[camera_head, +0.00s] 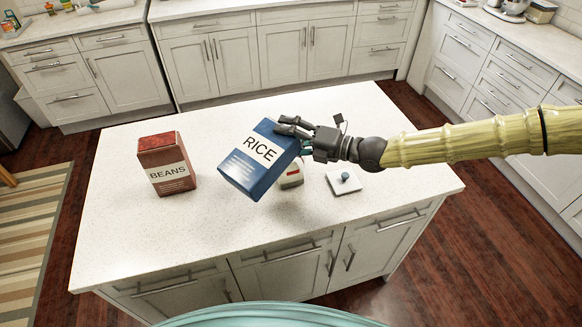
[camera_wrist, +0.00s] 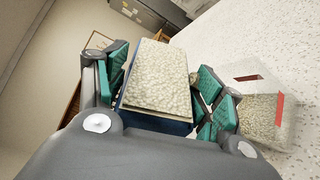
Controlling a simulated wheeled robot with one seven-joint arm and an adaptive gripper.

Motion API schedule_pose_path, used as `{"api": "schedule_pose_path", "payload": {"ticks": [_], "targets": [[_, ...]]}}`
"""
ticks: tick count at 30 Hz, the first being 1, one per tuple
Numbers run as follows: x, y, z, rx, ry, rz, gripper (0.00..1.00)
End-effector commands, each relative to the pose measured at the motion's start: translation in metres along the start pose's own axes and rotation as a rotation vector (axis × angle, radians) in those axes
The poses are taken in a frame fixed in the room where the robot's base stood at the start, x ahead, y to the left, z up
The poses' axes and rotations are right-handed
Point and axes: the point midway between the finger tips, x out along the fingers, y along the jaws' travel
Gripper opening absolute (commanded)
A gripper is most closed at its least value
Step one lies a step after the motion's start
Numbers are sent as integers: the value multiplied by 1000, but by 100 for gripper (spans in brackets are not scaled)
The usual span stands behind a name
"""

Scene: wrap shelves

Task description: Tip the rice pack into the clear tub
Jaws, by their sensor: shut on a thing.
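The blue rice pack (camera_head: 255,163) is held above the counter, its upper end leaning to the right in the head view. My gripper (camera_head: 291,130) is shut on its upper part. In the wrist view the pack's open top shows pale rice (camera_wrist: 158,78) between the green finger pads of my gripper (camera_wrist: 163,88). The clear tub (camera_head: 291,178) stands on the counter just right of the pack, partly hidden by it. In the wrist view the tub (camera_wrist: 262,108) has a red mark and pale grainy contents in its lower part. No falling grains show.
A red-brown beans box (camera_head: 167,165) stands on the counter (camera_head: 120,222) to the left. The counter is bare at the front and far right.

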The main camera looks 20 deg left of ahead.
Motion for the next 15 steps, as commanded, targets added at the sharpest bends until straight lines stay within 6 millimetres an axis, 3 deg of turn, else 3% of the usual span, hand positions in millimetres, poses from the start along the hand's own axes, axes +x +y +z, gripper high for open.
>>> {"api": "schedule_pose_path", "payload": {"ticks": [15], "targets": [[0, 1, 1, 32, 0, 11, 0]]}}
